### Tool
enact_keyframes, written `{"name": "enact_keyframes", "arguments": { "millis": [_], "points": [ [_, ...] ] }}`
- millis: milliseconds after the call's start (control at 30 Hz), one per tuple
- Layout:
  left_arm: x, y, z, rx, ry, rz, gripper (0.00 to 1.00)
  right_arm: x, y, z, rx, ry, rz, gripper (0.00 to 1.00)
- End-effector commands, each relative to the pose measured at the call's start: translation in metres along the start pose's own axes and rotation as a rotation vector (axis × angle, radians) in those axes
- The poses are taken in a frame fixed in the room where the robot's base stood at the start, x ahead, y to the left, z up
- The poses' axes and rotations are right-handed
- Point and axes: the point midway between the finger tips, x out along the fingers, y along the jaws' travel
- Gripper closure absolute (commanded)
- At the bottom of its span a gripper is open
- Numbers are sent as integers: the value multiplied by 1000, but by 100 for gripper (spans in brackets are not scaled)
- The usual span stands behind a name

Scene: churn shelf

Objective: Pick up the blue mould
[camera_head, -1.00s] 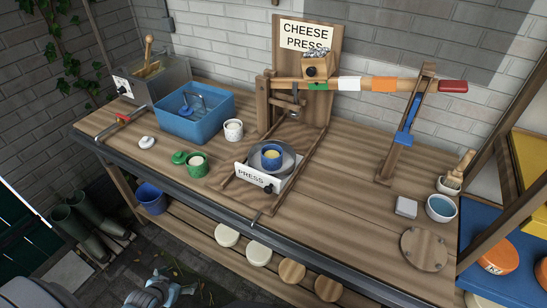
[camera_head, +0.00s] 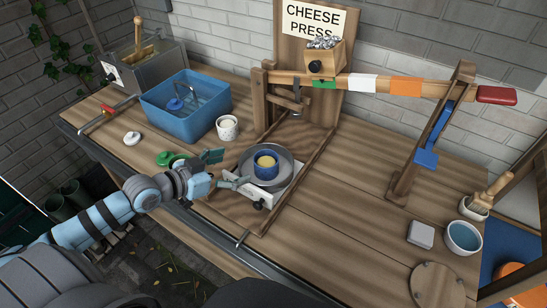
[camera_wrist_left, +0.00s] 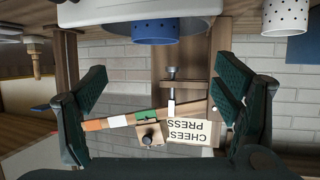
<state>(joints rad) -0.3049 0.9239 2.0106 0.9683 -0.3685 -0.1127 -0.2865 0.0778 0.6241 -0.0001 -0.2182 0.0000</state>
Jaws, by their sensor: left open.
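The blue mould (camera_head: 266,177) stands upright with pale yellow content in the round metal tray (camera_head: 286,170) of the cheese press. It also shows upside down at the top of the left wrist view (camera_wrist_left: 150,32), with small holes in its wall. My left gripper (camera_head: 222,170) is open and empty, just left of the tray and apart from the mould. Its two dark green fingers show at either side in the left wrist view (camera_wrist_left: 162,95), with the mould between them in the picture but beyond their tips. My right gripper is out of view.
A white perforated mould (camera_head: 227,132) stands behind my left gripper. A blue basin (camera_head: 185,122) is at back left. The press lever (camera_head: 400,87) spans above the bench.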

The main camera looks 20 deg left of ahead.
Motion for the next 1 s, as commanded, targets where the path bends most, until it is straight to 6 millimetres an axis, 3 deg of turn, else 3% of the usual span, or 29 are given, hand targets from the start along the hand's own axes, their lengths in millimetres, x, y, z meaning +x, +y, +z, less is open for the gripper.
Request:
{"name": "enact_keyframes", "arguments": {
  "millis": [100, 200, 333, 467, 633, 900, 1000],
  "points": [
    [29, 1, 2, -6, 12, 3, 17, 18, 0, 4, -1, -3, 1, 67],
    [58, 2, 1, -7, 10, 6, 17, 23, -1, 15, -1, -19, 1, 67],
    [82, 2, 1, -3, 5, 5, 17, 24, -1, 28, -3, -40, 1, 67],
    [97, 2, 2, -3, 3, 5, 17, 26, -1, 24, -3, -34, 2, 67],
    [129, 1, 8, -4, 4, 3, 17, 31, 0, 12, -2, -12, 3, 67],
    [139, 2, 8, 0, 0, 2, 17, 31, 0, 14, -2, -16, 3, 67],
    [139, 1, 8, 0, 0, 2, 30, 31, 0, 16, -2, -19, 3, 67]
  ]
}}
